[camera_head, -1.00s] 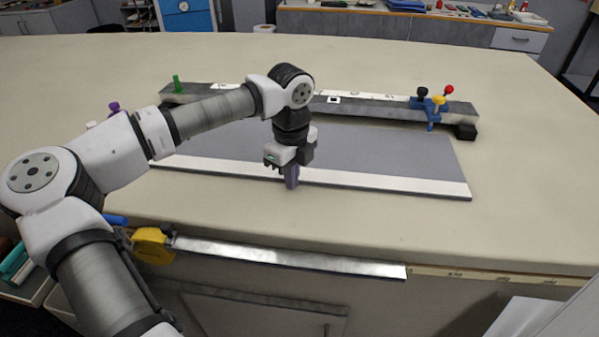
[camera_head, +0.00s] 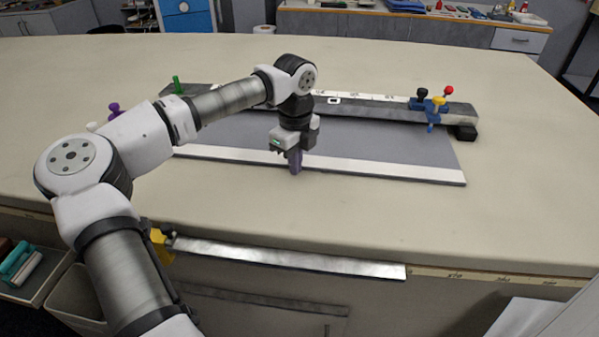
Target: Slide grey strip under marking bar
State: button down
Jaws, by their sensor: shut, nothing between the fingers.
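The grey strip (camera_head: 390,148) lies flat on the cloth table, with a white band (camera_head: 400,172) along its near edge. The marking bar (camera_head: 375,109) is a long grey bar beyond it, running left to right. The strip's far edge meets the bar's near side; how far it reaches underneath is hidden. My gripper (camera_head: 295,168) points down at the strip's near white edge, left of its middle. Its fingers are shut and appear to touch that edge, with nothing held between them. My arm hides part of the strip and bar on the left.
A blue clamp with black, yellow and red knobs (camera_head: 432,105) sits on the bar's right end, above a black foot (camera_head: 464,133). A green peg (camera_head: 177,85) stands at the left end. A metal rail (camera_head: 290,258) runs along the table's front. The near cloth is clear.

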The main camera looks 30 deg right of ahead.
jog(key=shift+w+d+p, duration=0.2)
jog(key=shift+w+d, duration=0.4)
jog(key=shift+w, duration=0.2)
jog(key=shift+w+d+p, duration=0.15)
jog(key=shift+w+d, duration=0.4)
jog(key=shift+w, duration=0.25)
jog(key=shift+s+a+r+p, duration=0.2)
jog(key=shift+r+p, duration=0.3)
jog(key=shift+r, duration=0.5)
jog(key=shift+s+a+r+p, duration=0.15)
jog(key=shift+r+p, duration=0.3)
jog(key=shift+r, duration=0.6)
jog(key=shift+s+a+r+p, duration=0.15)
jog(key=shift+r+p, duration=0.35)
jog(key=shift+r, duration=0.5)
jog(key=shift+d, duration=0.1)
